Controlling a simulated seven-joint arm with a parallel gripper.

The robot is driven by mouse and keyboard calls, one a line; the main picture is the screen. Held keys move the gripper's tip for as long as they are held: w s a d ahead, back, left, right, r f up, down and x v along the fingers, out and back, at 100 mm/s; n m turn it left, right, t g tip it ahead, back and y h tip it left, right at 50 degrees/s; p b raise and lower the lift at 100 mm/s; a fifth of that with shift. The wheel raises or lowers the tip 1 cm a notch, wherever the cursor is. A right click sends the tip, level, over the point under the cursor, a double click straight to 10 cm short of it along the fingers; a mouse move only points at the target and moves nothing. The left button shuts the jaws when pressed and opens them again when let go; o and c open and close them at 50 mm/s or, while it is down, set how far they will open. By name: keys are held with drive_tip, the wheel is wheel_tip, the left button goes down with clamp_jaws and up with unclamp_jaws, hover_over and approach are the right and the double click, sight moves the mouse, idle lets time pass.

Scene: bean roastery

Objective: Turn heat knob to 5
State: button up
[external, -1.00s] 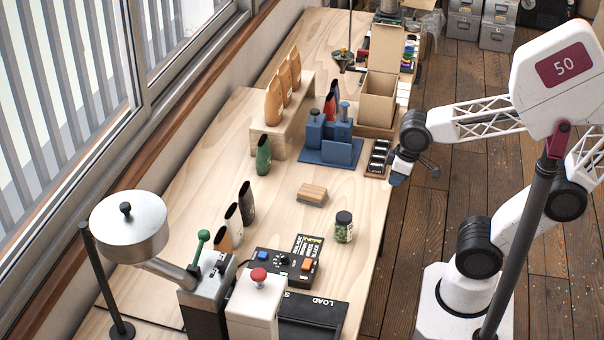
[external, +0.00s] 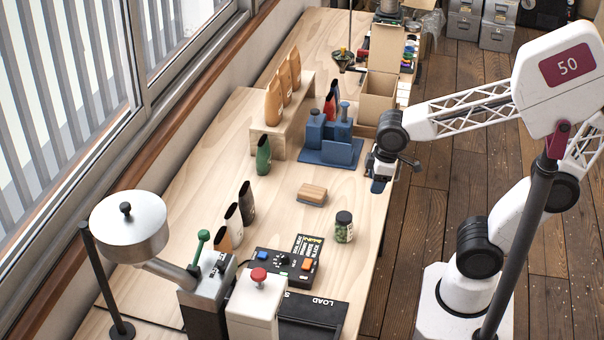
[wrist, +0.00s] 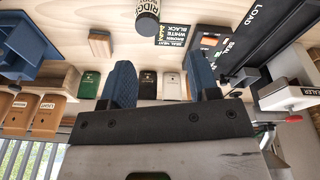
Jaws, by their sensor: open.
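The heat knob (external: 282,261) is a small dark dial on the black control box (external: 262,272), between a blue button (external: 262,255) and an orange switch (external: 307,264). In the wrist view the control box (wrist: 208,42) is partly in sight at the upper right; the knob cannot be made out there. My gripper (external: 379,184) is over the table's right edge, well behind and to the right of the box. In the wrist view its two blue fingers (wrist: 163,85) are spread apart with nothing held between them.
A red-topped white sealer (external: 255,300) is in front of the box. Pouches (external: 233,221) stand to its left. A blue stand (external: 331,150) is beside my gripper.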

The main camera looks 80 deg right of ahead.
drive_tip(key=w+a+f+n+g, duration=0.1)
drive_tip(key=w+a+f+n, duration=0.2)
drive_tip(key=w, duration=0.4)
drive_tip(key=w+a+f+n, duration=0.2)
drive_tip(key=w+a+n, duration=0.2)
drive_tip(key=w+n, duration=0.15)
drive_tip(key=n+g, duration=0.1)
drive_tip(key=n, duration=0.5)
hover_over(284, 255)
drive_tip(key=f, duration=0.7)
drive_tip(key=shift+s+d+f, duration=0.3)
drive_tip(key=shift+s+f, duration=0.05)
drive_tip(key=shift+s, duration=0.05)
drive_tip(key=shift+w+a+f+n, duration=0.25)
drive_tip(key=shift+w+a+f, duration=0.05)
drive_tip(key=shift+a+f, duration=0.1)
drive_tip(key=shift+f, duration=3.85)
drive_tip(key=c, duration=0.9)
